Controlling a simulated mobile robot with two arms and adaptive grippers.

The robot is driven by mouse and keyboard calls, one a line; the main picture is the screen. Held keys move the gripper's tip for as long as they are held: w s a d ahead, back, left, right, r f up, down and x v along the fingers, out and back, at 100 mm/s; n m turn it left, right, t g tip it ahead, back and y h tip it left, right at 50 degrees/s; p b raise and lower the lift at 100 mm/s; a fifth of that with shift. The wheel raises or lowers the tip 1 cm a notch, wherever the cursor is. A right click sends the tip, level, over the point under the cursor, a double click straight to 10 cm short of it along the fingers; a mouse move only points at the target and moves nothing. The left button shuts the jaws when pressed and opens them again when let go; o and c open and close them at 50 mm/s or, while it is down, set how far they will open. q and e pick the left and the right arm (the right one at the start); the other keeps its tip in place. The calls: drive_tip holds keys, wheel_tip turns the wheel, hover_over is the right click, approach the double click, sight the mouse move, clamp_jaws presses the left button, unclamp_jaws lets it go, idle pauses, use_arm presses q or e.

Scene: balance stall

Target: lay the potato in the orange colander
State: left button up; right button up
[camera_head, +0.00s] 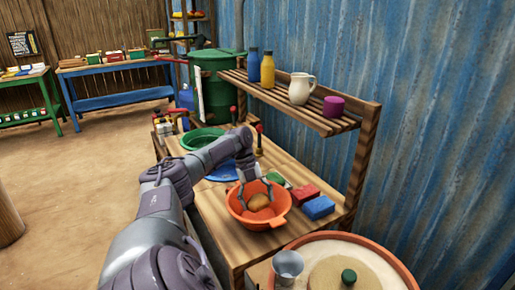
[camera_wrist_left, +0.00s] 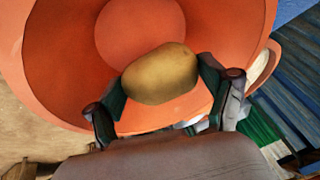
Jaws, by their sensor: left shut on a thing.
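The potato (camera_head: 258,202) is brown and rounded. My left gripper (camera_head: 256,194) is shut on it, with a finger on either side. The orange colander (camera_head: 278,221) stands on the wooden table, and the gripper reaches down into it from above. In the left wrist view the potato (camera_wrist_left: 160,73) sits between the two fingertips (camera_wrist_left: 162,82), with the colander's inside (camera_wrist_left: 60,50) behind it. I cannot tell whether the potato touches the colander's bottom. My right gripper is in neither view.
A red block (camera_head: 305,194) and a blue block (camera_head: 318,208) lie right of the colander. A green basin (camera_head: 202,138) stands farther back. A slatted shelf (camera_head: 310,115) with bottles and a white jug (camera_head: 300,88) overhangs the table's right side. A large round vessel (camera_head: 390,262) is in front.

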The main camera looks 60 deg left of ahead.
sight(257, 217)
use_arm(q)
drive_tip(key=shift+f+b, duration=1.5)
drive_tip(key=shift+f, duration=0.65)
idle(0.8)
drive_tip(key=o, duration=1.2)
drive_tip(key=v, duration=1.2)
drive_tip(key=shift+d, duration=0.15)
